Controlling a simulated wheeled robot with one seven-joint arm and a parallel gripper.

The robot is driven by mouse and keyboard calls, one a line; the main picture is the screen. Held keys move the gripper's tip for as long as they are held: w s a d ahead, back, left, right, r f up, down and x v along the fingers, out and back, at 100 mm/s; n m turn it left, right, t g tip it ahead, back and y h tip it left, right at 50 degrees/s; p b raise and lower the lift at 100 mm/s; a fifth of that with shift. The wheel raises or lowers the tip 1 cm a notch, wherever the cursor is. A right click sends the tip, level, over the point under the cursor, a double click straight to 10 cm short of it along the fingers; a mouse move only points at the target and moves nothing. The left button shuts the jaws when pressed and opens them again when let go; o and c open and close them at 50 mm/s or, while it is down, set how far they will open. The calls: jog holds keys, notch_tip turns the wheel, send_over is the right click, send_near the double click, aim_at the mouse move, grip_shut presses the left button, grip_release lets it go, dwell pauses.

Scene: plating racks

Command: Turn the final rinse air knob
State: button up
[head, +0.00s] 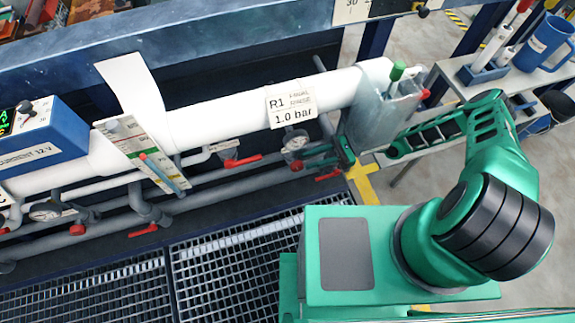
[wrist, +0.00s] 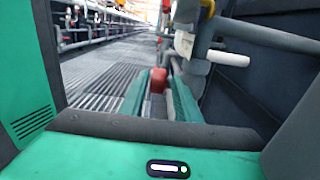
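The final rinse label (head: 291,104), reading R1 and 1.0 bar, hangs on the white pipe in the head view. A small round gauge (head: 295,140) sits below it. A red-handled part (head: 328,175) is on the pipework to the gauge's lower right. My gripper (head: 322,162) reaches in beside it, partly hidden behind the grey bracket. In the wrist view, my gripper's two green fingers (wrist: 158,88) stand apart. A red knob (wrist: 158,77) shows between or just beyond their tips. I cannot tell whether they touch it.
Other red valve handles (head: 242,160) line the lower pipes. A grey bracket with a green-topped tool (head: 397,72) stands close to my arm. Metal grating (head: 225,265) covers the floor. A side table with a blue mug (head: 543,43) is at the right. White-ended pipework (wrist: 228,58) lies right of the fingers.

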aim_at(293, 165)
jog(key=x, duration=0.9)
jog(key=shift+s+a, duration=0.1)
jog(key=shift+a, duration=0.25)
grip_shut()
